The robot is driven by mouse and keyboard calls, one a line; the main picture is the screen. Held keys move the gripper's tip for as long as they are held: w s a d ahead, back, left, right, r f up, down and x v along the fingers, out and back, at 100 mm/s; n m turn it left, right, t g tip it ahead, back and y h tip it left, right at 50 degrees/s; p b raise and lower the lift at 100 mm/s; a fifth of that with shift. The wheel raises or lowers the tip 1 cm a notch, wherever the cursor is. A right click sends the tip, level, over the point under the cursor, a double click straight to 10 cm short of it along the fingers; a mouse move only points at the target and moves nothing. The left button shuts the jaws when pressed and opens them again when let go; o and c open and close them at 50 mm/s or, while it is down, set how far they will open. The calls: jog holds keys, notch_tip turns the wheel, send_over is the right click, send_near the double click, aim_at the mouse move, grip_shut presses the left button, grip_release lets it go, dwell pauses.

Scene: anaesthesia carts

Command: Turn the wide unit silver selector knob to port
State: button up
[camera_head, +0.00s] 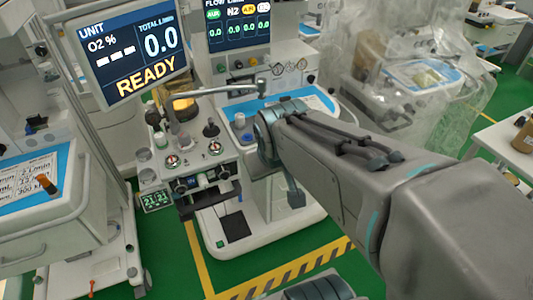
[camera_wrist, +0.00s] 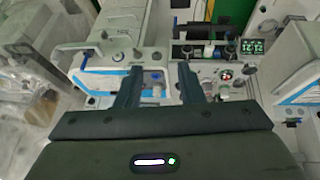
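The unit with the large READY screen (camera_head: 130,50) has a grey control panel (camera_head: 195,158) below it, with round gauges, small knobs and a lever. The panel also shows at the right in the wrist view (camera_wrist: 235,88). A small silver-grey knob or lever (camera_head: 184,143) stands between two gauges, but I cannot tell for sure that it is the selector, nor which way it points. My gripper (camera_wrist: 160,68) is open and empty, its two dark fingers apart and pointing toward the machine, beside the panel. In the head view my arm hides most of the gripper.
A green readout (camera_head: 156,199) hangs under the panel's left side. A blue-edged work surface (camera_head: 268,106) lies to the panel's right. A drawer cart (camera_head: 50,205) stands at the left, and plastic-covered equipment (camera_head: 400,70) at the back right. Green floor (camera_head: 180,270) is clear in front.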

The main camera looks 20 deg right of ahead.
jog(key=w+d+f+n+t+y+b, duration=0.1)
jog(key=w+d+f+n+t+b, duration=0.3)
jog(key=f+b, duration=0.7)
jog(key=w+d+f+n+t+b, duration=0.2)
jog(key=w+d+f+t+b, duration=0.3)
jog(key=f+b, duration=0.55)
jog(key=w+d+f+n+t+y+b, duration=0.1)
jog(key=w+d+f+n+t+b, duration=0.4)
jog(key=f+b, duration=0.6)
jog(key=w+r+m+g+b, duration=0.1)
jog(key=w+b, duration=0.3)
jog(key=w, duration=1.1)
jog(key=shift+d+m, duration=0.45)
jog(key=shift+m, duration=0.05)
grip_shut()
